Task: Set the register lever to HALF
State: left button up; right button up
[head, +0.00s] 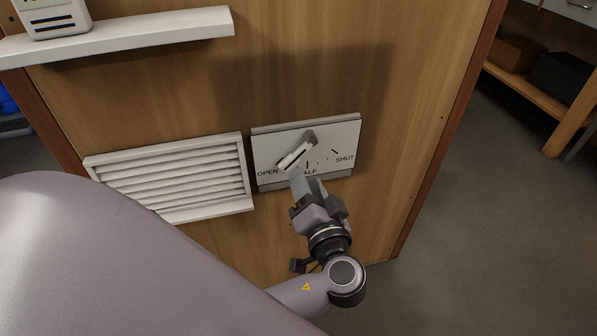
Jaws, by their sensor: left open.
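The register lever (294,155) is a white bar on a grey pivot (309,138). It is mounted on a white dial plate (340,135) on the wooden panel. The lever slants down and left, with its free end toward the OPEN label (267,173). The SHUT label (345,159) is at the right. The HALF label (309,171) is at the bottom, its first letter hidden. My left gripper (303,180) is open, just below the lever and in front of the plate's lower edge. I cannot tell whether it touches the lever. My right gripper is not in view.
A white louvred vent (178,176) is left of the plate. A white shelf (130,36) with a small white device (52,17) is above it. The panel's right edge borders open grey floor (500,220). A wooden rack (545,90) with boxes stands at the far right.

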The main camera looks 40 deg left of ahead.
aim_at(297, 158)
pick_arm(q)
jog(key=x, duration=0.7)
jog(key=shift+s, duration=0.1)
grip_shut()
